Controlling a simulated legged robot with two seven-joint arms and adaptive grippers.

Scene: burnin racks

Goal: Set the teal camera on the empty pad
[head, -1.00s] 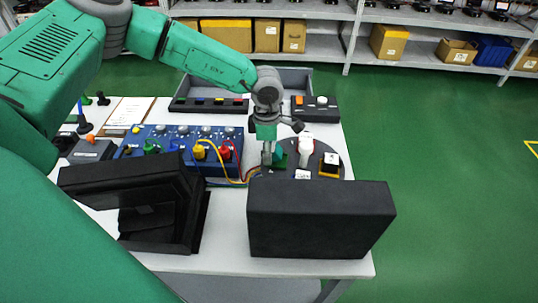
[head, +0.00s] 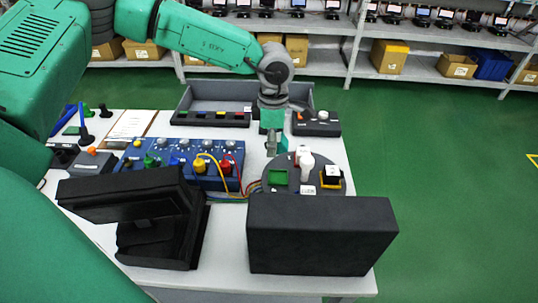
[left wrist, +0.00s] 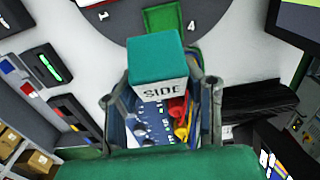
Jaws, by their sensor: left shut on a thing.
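The teal camera (left wrist: 157,62), a teal box with a white face marked SIDE, sits between the fingers of my left gripper (left wrist: 160,105) in the left wrist view. In the head view my left gripper (head: 271,143) is above the back of a round dark turntable (head: 305,187), and the camera is mostly hidden there. My left gripper is shut on the camera. A bare green pad (head: 278,177) lies on the turntable; it also shows in the left wrist view (left wrist: 166,19), beyond the camera. My right gripper is not in view.
A white device (head: 304,160) and a black-and-white device on a yellow base (head: 331,176) stand on the turntable. A black box (head: 320,233) stands in front. A blue panel (head: 180,165) with cables is to the left, and a grey tray (head: 245,98) is behind.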

